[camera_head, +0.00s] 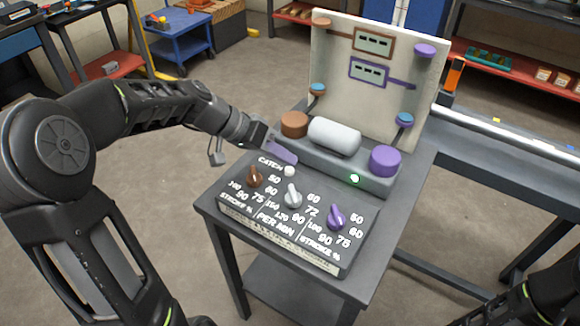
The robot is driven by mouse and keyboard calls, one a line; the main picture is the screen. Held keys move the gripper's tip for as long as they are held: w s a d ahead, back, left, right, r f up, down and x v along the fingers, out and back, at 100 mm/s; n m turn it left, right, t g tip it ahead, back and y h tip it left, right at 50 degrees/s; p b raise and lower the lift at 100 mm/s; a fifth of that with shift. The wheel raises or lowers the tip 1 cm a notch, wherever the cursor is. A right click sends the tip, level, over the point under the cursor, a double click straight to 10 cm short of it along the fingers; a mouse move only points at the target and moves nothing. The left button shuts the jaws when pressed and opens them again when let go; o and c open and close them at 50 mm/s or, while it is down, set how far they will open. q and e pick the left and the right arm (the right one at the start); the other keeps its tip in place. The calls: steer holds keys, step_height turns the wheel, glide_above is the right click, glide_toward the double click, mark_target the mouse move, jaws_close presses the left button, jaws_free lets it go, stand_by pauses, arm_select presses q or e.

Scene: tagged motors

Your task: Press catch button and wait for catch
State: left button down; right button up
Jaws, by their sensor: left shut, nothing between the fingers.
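The control panel (280,249) lies on a small dark table, with a white button (290,171) beside the word CATCH near its back edge. My left gripper (291,160) reaches in from the left, shut and empty. Its tips are just behind the button in the picture; I cannot tell whether they touch it. Behind the panel, a grey base (320,153) carries a brown cylinder (294,124), a white rounded body (334,135) and a purple cylinder (384,161). A green light (354,178) glows on its front. My right gripper is out of view.
Brown (255,176), white (292,195) and purple (336,217) dials stand on the panel. An upright cream board (345,95) with coloured discs rises behind the base. A grey rail bench (500,170) extends to the right. Open floor lies behind my left arm.

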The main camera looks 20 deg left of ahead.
mark_target(285, 170)
arm_select(q)
steer(key=shift+r+p, duration=1.75)
steer(key=shift+r, duration=1.25)
